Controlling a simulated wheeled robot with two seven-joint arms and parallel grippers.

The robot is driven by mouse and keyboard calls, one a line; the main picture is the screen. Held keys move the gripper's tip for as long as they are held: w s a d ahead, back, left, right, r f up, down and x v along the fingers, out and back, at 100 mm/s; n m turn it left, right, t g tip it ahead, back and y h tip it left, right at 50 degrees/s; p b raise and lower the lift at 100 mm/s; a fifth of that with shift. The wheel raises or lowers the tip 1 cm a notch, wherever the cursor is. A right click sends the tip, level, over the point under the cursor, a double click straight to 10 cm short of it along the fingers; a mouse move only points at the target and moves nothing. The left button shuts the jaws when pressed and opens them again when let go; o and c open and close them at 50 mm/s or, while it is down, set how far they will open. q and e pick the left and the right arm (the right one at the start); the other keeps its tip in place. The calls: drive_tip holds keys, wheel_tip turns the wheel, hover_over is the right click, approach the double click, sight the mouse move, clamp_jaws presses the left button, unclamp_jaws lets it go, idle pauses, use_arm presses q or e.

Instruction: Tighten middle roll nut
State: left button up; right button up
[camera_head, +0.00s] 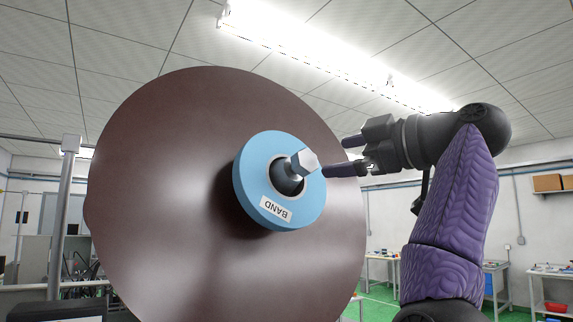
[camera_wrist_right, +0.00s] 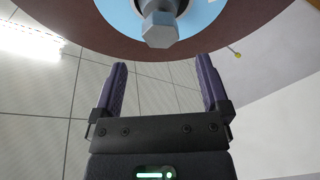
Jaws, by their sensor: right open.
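The roll is a light blue ring (camera_head: 250,186) with a "BAND" label, set against a large dark brown disc (camera_head: 150,180). A silver hex nut (camera_head: 304,162) sits on the shaft at its centre. The nut also shows in the right wrist view (camera_wrist_right: 160,30), at the top middle. My right gripper (camera_head: 343,156) is just right of the nut in the head view. In the wrist view its two fingers (camera_wrist_right: 160,75) are spread apart with nothing between them, and the nut lies beyond the tips, roughly centred. My left gripper is not in view.
A metal post with a rail (camera_head: 62,200) stands left of the disc. Work tables (camera_head: 551,275) with small items are far back at the right. The space around my right gripper looks clear, apart from the disc and roll.

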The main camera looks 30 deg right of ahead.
sight(309, 161)
drive_tip(key=x, duration=0.1)
drive_tip(key=p+x, duration=0.2)
drive_tip(key=shift+w+a+r, duration=0.15)
drive_tip(key=shift+a+r, duration=0.15)
drive_tip(key=shift+r, duration=0.05)
drive_tip(key=x, duration=0.2)
drive_tip(key=p+x, duration=0.1)
drive_tip(key=x, duration=0.1)
drive_tip(key=shift+w+d+f, duration=0.1)
drive_tip(key=shift+d+f, duration=0.15)
drive_tip(key=shift+d, duration=0.05)
drive_tip(key=shift+w+a, duration=0.15)
drive_tip(key=shift+w, duration=0.1)
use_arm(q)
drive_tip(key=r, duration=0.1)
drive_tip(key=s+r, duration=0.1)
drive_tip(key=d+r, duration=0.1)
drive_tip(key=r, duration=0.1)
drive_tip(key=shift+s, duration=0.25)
use_arm(e)
drive_tip(key=shift+s+f, duration=0.1)
drive_tip(key=shift+s, duration=0.1)
drive_tip(key=shift+w, duration=0.15)
drive_tip(key=shift+c, duration=1.1)
drive_tip(key=c, duration=1.1)
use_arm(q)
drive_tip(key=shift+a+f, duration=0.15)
use_arm(e)
drive_tip(key=shift+o, duration=0.2)
drive_tip(key=shift+f, duration=0.1)
